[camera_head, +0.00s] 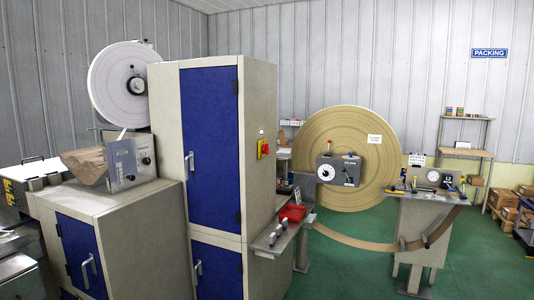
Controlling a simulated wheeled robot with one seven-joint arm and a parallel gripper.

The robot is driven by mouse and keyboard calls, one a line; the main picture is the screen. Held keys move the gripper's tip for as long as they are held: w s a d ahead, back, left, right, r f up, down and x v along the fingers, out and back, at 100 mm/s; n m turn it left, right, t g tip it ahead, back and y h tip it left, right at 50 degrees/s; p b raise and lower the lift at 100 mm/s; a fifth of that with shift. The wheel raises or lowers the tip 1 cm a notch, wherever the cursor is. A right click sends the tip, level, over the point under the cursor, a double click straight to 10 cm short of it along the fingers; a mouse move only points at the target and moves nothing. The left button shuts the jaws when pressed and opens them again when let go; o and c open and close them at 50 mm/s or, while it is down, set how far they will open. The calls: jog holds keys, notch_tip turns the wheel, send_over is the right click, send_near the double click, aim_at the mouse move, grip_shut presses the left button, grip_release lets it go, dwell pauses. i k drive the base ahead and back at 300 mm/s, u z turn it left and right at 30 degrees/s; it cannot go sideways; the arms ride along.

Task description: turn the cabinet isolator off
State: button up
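The cabinet (258,200) is tall and grey, with blue doors (210,148) on its front. The isolator (263,149) is a small red and yellow rotary switch on the cabinet's right side face, at about mid-height. It is small in the picture, and I cannot tell which position its knob is in. My gripper is not in view, and nothing stands in front of the switch.
A shelf with a red tray (293,213) sticks out from the cabinet's right side, below the isolator. A large brown reel (345,125) and a grey stand (420,225) are behind and to the right. Green floor (350,275) is open at the front right.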

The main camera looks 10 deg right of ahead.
aim_at(265, 149)
jog(key=z, duration=0.9)
jog(key=i, duration=3.1)
jog(key=u, duration=3.45)
